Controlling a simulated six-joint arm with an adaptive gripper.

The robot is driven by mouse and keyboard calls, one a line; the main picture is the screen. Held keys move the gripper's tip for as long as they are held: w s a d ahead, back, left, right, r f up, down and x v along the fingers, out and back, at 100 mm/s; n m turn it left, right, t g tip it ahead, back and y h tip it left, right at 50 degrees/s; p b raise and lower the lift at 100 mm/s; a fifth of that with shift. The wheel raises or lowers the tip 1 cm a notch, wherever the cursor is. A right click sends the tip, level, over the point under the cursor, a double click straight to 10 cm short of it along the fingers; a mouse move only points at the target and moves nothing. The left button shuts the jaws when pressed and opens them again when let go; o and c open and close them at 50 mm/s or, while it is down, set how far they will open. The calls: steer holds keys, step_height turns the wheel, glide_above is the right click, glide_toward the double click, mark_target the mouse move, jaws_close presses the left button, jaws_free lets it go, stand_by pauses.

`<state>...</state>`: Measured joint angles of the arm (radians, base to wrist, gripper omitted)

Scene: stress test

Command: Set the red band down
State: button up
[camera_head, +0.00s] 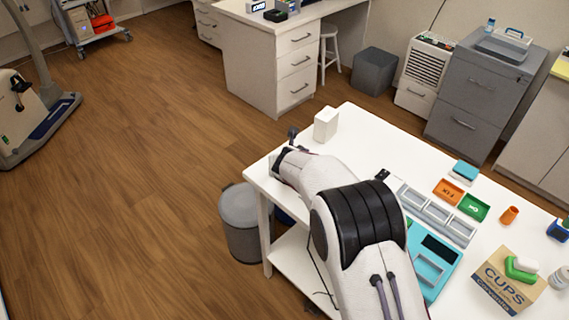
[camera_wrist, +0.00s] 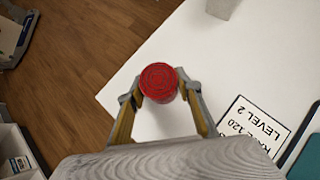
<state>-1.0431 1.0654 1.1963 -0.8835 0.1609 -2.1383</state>
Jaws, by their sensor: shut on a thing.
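The red band (camera_wrist: 158,82) shows in the wrist view as a round red piece with a ringed, textured top. My gripper (camera_wrist: 160,98) is shut on it, with one fingertip at each side. The white table top (camera_wrist: 250,60) lies below and beyond it. I cannot tell whether the band touches the table or hangs above it. In the head view my arm reaches to the table's far left corner, and the red band is hidden there.
A white block (camera_head: 326,124) stands near the corner, with bare table (camera_head: 360,135) to its right. A printed card (camera_wrist: 252,128) lies right of my gripper. Trays (camera_head: 436,216), a cup (camera_head: 509,215) and a cardboard box (camera_head: 507,281) stand farther right. The table edge is close on the left.

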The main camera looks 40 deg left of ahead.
steer(key=shift+f, duration=0.1)
stand_by(0.3)
steer(key=o, duration=1.1)
steer(key=shift+r, duration=0.2)
steer(key=shift+v, duration=6)
